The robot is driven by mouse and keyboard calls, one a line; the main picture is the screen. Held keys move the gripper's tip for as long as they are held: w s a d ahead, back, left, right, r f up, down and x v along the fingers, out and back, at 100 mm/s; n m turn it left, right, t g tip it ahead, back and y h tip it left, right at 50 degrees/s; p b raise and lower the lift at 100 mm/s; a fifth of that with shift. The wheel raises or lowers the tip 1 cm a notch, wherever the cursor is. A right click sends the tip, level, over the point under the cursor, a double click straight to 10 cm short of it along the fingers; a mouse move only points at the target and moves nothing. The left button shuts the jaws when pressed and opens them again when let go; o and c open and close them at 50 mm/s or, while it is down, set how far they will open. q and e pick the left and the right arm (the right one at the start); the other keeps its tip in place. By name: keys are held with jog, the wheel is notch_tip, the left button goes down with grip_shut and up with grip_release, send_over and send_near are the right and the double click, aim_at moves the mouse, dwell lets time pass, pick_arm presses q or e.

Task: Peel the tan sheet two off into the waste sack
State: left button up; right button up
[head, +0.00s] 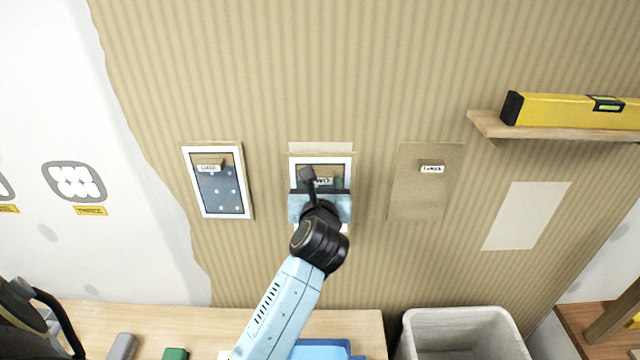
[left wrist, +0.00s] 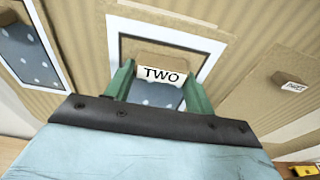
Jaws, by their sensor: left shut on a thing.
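Sheet two (head: 293,168) is in the middle of the patterned wall, partly hidden by my left gripper (head: 320,188). In the left wrist view it shows as a tan-edged, white-framed panel (left wrist: 216,47) with a dotted blue middle. A tan tab labelled TWO (left wrist: 161,75) sticks out from it. The green fingers of my left gripper are on either side of this tab and shut on it. The sheet looks flat on the wall. A pale open container (head: 412,333), possibly the waste sack, stands at the lower right. My right gripper is out of view.
A similar dotted panel (head: 220,185) is to the left and a plain tan sheet (head: 425,190) with a labelled tab to the right. A shelf (head: 490,126) carries a yellow level (head: 560,110). A wooden table (head: 220,315) with a blue tray (head: 325,349) is below.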

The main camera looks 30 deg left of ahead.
pick_arm(q)
jog(key=f+p+v, duration=0.1)
jog(key=v, duration=0.6)
dwell(0.5)
jog(key=shift+f, duration=0.1)
dwell(0.5)
jog(key=s+d+f+m+t+h+b, duration=0.1)
jog(key=d+f+m+h+b, duration=0.2)
jog(key=f+h+b, duration=0.1)
jog(key=s+d+f+m+t+h+b, duration=0.1)
jog(key=s+d+f+m+h+b, duration=0.1)
jog(key=f+b, duration=0.5)
jog(key=shift+s+d+f+m+h, duration=0.2)
jog(key=shift+s+d+m+h, duration=0.3)
jog(key=shift+d+h, duration=0.65)
jog(key=shift+a, duration=0.1)
